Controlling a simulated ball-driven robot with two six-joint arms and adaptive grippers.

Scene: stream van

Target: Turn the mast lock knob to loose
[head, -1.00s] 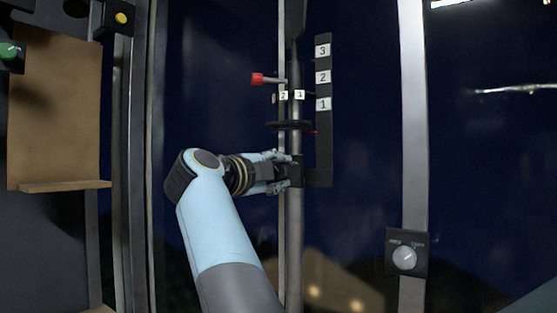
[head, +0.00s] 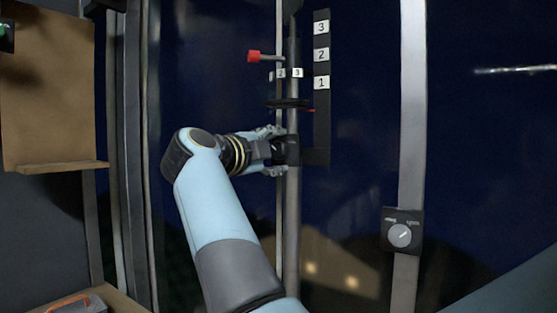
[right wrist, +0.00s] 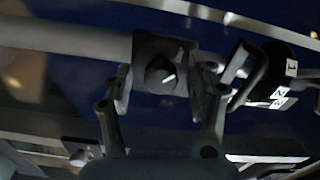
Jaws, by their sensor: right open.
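The mast (head: 293,215) is a grey vertical pole in the middle of the head view. A dark block (head: 292,150) sits on it. In the right wrist view a round dark knob (right wrist: 160,76) with a white pointer line is on a square black plate (right wrist: 180,43); I take it as the mast lock knob. My right gripper (head: 278,151) is at this block from the left. Its fingers are open, one on each side of the knob in the right wrist view (right wrist: 163,80); I cannot tell whether they touch it. My left gripper is not in view.
A pale post (head: 411,130) at right carries another dial (head: 399,236). A brown board (head: 45,90) is at left.

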